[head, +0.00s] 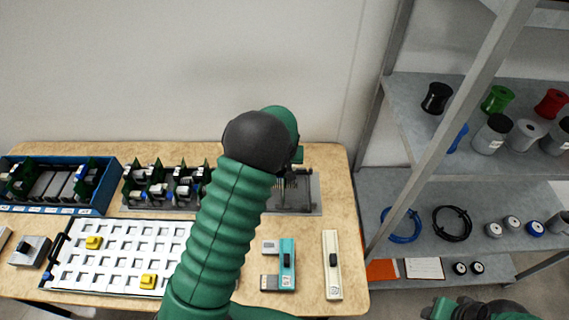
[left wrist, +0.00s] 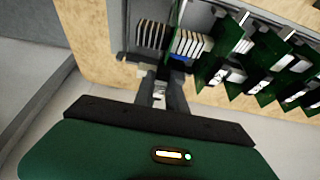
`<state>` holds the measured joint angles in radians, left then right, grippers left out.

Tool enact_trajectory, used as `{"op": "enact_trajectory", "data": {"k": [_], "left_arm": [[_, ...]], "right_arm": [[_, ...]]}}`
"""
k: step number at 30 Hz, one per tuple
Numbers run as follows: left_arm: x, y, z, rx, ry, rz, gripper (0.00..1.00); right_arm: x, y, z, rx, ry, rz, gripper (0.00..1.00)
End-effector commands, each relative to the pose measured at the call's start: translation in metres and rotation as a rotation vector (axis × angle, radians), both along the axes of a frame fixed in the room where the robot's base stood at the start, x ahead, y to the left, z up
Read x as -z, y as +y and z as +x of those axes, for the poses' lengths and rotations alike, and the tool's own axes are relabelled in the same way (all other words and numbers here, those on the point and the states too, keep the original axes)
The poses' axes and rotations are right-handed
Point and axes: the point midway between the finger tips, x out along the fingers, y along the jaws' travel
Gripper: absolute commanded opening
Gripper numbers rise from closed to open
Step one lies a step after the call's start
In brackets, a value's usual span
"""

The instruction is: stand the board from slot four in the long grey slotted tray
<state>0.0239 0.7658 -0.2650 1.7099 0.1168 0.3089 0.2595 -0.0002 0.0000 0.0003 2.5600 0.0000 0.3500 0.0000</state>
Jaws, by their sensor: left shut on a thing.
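The long grey slotted tray (head: 310,192) lies at the back of the table, partly hidden by my left arm. Several green boards (head: 160,188) stand in its left part; they also show at the right of the left wrist view (left wrist: 245,60). My left gripper (left wrist: 163,80) is over the tray's right part, shut on a green board with a blue part (left wrist: 181,57). That board is mostly hidden, so I cannot tell whether it is seated. Pale slots show on both sides of it.
A blue rack (head: 98,190) with boards stands at the back left. A white perforated tray (head: 120,270) with yellow pieces lies in front. A teal device (head: 287,265) and a cream one (head: 332,265) lie at the front right. A metal shelf (head: 400,180) stands to the right.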

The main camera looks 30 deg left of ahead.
Motion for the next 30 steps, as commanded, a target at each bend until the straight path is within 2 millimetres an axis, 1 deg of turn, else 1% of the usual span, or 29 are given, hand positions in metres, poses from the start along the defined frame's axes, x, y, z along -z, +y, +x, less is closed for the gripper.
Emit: {"op": "enact_trajectory", "data": {"k": [6,15,30], "left_arm": [[-0.0010,-0.0009,0.0002,0.001,-0.001,0.001,0.00],[-0.0004,0.0060,-0.0005,0.001,-0.001,0.000,0.00],[0.0011,0.0057,-0.0004,0.001,-0.001,0.000,0.00]], "right_arm": [[0.0000,-0.0001,0.0000,0.000,0.000,0.000,0.47],[0.0000,-0.0002,0.0000,0.001,0.000,0.000,0.47],[0.0001,-0.0001,0.0000,0.000,0.000,0.000,0.47]]}}
